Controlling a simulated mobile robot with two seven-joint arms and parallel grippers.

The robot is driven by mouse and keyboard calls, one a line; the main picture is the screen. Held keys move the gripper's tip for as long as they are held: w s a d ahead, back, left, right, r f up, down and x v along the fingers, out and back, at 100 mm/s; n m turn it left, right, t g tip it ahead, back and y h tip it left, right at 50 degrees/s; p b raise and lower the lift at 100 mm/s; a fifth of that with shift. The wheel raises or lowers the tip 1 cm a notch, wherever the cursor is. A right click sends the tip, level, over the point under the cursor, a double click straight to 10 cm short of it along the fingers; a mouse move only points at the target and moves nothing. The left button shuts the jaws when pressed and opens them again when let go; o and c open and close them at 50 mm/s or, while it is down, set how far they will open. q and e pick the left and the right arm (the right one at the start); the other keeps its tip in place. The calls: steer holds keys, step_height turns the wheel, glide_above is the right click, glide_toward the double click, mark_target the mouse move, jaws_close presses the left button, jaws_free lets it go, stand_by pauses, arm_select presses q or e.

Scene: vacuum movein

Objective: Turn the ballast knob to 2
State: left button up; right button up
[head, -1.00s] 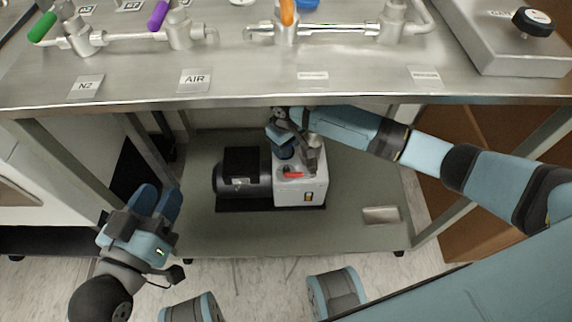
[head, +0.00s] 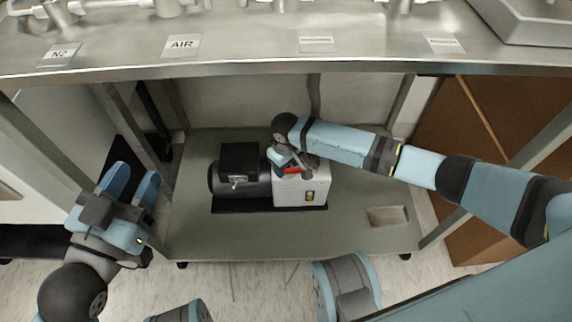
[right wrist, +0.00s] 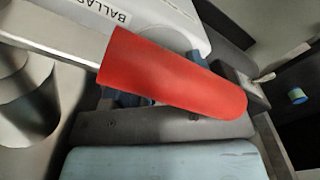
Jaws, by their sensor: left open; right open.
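The vacuum pump (head: 300,194), a white box with a black motor (head: 238,170), stands on the shelf under the bench. A red handle (head: 292,171) is on its top. My right gripper (head: 283,160) is open and low over the pump top, close to the red handle; contact is unclear. My left gripper (head: 132,182) is open and empty, left of the shelf.
The steel bench top (head: 240,52) overhangs the pump, and my right arm reaches in under it. Shelf posts stand on both sides. A brown box (head: 455,150) is at the right. The shelf (head: 350,235) is clear in front of the pump.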

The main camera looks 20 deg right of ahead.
steer(key=c, duration=0.9)
steer(key=shift+r, duration=0.15)
steer(key=shift+c, duration=0.2)
steer(key=p, duration=0.4)
steer(key=m+p, duration=0.1)
steer(key=p, duration=0.3)
steer(key=shift+w+r+m, duration=0.15)
steer(key=shift+r+m, duration=0.15)
steer(key=shift+r, duration=0.1)
steer(key=m+p, duration=0.1)
steer(key=p, duration=0.3)
steer(key=shift+f+m, duration=0.15)
steer(key=shift+m, duration=0.25)
steer(key=shift+f+m+p, duration=0.3)
steer(key=shift+m+p, duration=0.1)
steer(key=shift+m, duration=0.2)
arm_select(q)
step_height(320, 180, up, 9)
steer(key=s+n+t, duration=0.2)
steer(key=n, duration=0.2)
steer(key=shift+s+d+y, duration=0.25)
steer(key=shift+s+y, duration=0.1)
steer(key=shift+y, duration=0.05)
arm_select(e)
steer(key=o, duration=0.9)
steer(key=shift+f, duration=0.1)
steer(key=shift+o, duration=0.2)
